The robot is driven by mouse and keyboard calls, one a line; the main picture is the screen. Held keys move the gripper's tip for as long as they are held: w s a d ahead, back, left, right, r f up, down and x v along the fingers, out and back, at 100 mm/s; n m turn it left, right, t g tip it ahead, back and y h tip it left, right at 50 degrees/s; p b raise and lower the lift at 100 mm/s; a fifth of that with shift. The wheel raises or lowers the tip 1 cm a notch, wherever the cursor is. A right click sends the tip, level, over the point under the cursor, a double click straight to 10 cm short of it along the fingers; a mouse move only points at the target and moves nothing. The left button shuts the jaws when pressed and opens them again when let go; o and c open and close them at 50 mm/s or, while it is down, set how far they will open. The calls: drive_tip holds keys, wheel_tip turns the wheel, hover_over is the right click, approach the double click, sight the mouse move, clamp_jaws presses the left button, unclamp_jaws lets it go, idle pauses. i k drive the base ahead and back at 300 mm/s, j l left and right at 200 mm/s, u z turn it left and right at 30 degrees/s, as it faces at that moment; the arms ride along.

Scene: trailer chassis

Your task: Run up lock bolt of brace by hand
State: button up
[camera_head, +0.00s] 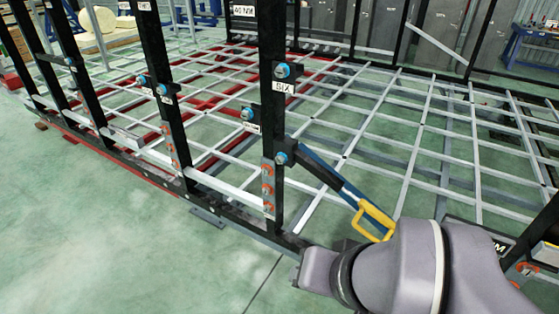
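A dark diagonal bar with a blue edge (328,178), perhaps the brace, slants down right from a black upright post (271,100). At its upper end is a blue-ringed bolt (281,158) on the post; whether this is the lock bolt I cannot tell. A yellow loop-shaped piece (374,220) is at the bar's lower end, just above my purple-grey arm. My arm fills the lower right and hides what lies behind it. I cannot make out my gripper's fingers or anything held.
More blue-ringed bolts (282,71) and (247,114) sit on the same post. White chassis bars (420,140) spread behind. Green floor (110,220) is clear at lower left.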

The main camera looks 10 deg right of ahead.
sight(281, 158)
drive_tip(key=i+j+z, duration=0.3)
drive_tip(key=j+z, duration=0.2)
drive_tip(key=j, duration=0.25)
drive_tip(key=i+j+z, duration=0.15)
drive_tip(key=j+z, duration=0.3)
drive_tip(key=j, duration=0.3)
drive_tip(key=j+z, duration=0.5)
drive_tip(key=j, duration=0.35)
drive_tip(key=k+j+z, duration=0.1)
drive_tip(key=j+z, duration=0.4)
drive_tip(key=j, duration=0.35)
